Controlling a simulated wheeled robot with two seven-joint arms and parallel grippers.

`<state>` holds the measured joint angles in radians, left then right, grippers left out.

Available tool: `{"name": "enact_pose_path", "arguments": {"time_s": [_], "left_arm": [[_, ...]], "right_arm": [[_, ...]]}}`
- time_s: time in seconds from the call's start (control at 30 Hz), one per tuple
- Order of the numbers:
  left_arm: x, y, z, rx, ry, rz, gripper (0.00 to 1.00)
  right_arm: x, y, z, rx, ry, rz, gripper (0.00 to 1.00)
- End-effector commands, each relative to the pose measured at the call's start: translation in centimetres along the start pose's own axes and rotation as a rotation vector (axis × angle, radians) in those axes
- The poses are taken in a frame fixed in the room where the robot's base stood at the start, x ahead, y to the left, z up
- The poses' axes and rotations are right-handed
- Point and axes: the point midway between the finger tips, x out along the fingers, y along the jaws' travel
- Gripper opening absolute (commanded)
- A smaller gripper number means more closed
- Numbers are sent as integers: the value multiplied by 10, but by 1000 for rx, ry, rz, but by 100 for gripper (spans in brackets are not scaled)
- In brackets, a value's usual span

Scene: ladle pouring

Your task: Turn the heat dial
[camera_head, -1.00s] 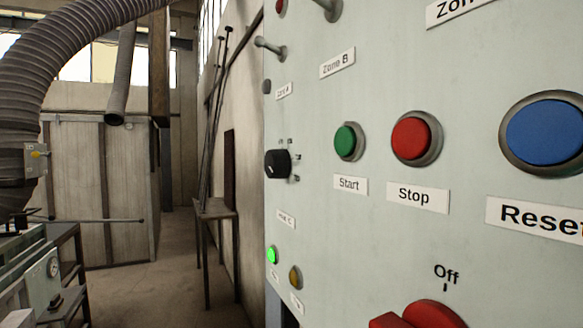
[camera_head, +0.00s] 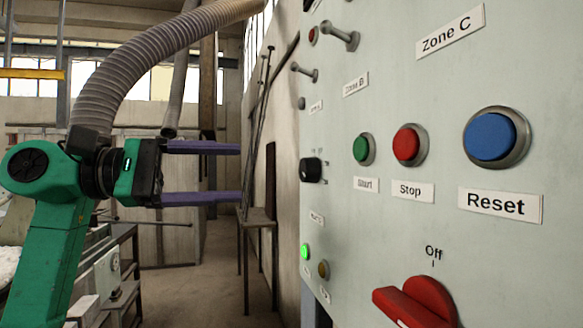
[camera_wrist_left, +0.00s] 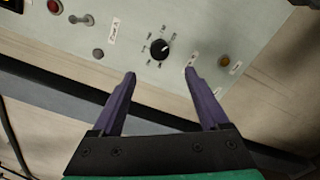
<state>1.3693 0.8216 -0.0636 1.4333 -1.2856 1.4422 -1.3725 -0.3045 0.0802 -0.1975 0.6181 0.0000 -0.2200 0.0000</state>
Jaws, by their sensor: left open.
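The heat dial is a black round knob (camera_head: 311,170) with small marks around it, on the left part of the pale panel (camera_head: 400,245). In the left wrist view the dial (camera_wrist_left: 160,50) shows beyond and between the fingertips, with a white pointer line on it. My left gripper (camera_head: 240,172) has purple fingers, is open and empty, and points at the panel at about the dial's height. It stands apart from the dial, to its left in the head view. In the wrist view its fingertips (camera_wrist_left: 160,73) lie just below the dial. My right gripper is not in view.
Green Start (camera_head: 361,149), red Stop (camera_head: 407,145) and blue Reset (camera_head: 490,136) buttons sit right of the dial. A red switch (camera_head: 420,303) juts out below. Toggle levers (camera_head: 340,36) stick out above. A lit green lamp (camera_head: 306,252) is below the dial. Open space lies left of the panel.

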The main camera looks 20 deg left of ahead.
Motion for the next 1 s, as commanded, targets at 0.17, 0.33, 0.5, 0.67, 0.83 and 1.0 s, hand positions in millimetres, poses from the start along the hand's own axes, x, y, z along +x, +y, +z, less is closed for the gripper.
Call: {"name": "enact_pose_path", "arguments": {"time_s": [0.17, 0.33, 0.5, 0.67, 0.83, 1.0], "left_arm": [[50, 4, 4, -1, -7, -3, 78], [87, 4, 3, -3, -6, -1, 78], [103, 1, 2, -4, -5, 0, 78], [104, 0, 1, -4, -4, 1, 78], [103, 0, 1, -4, -4, 1, 36], [103, 0, 1, -4, -5, 0, 0]], "right_arm": [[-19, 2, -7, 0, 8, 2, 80], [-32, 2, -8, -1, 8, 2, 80], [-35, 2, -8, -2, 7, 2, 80], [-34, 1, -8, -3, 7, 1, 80], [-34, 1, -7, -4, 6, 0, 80], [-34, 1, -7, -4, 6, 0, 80]]}}
